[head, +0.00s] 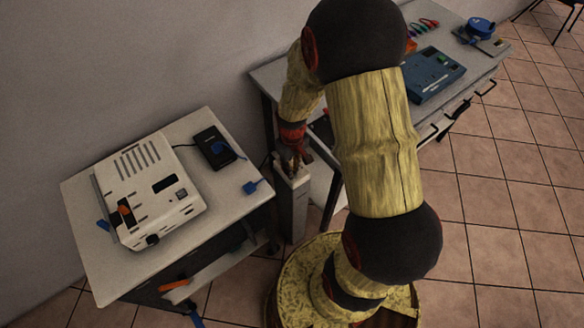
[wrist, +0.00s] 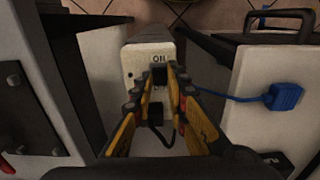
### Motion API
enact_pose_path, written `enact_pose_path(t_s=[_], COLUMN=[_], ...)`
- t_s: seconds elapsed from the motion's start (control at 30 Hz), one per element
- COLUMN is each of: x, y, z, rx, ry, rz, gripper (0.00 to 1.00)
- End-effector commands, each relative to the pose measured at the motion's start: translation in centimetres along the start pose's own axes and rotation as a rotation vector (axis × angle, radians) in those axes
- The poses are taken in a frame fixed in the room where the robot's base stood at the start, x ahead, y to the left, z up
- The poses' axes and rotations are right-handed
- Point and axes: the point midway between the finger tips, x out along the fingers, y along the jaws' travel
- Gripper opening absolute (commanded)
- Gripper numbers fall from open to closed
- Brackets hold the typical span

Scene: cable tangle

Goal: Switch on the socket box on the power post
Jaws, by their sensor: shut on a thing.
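The power post (head: 292,215) stands in the gap between two tables, with the pale socket box (head: 296,182) at its top. A black plug (wrist: 154,113) with a black cable sits between the fingers, nearer the camera. In the head view, my gripper (head: 291,158) is partly in shadow.
The left table (head: 95,255) holds a white device (head: 150,190), a black box (head: 213,147) and a blue plug (head: 252,186). The right bench (head: 268,76) carries a blue case (head: 432,75). In the wrist view, a blue cable runs from the blue plug (wrist: 287,97) towards the fingers.

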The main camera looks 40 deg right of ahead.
Motion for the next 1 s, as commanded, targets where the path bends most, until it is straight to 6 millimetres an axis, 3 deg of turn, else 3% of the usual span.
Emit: enact_pose_path(t_s=[0.97,1.0], x=[0.02,0.02], y=[-0.01,-0.01], z=[0.33,0.33], rx=[0.000,0.000], ry=[0.110,0.110], rz=[0.000,0.000], gripper=[0.00,0.17])
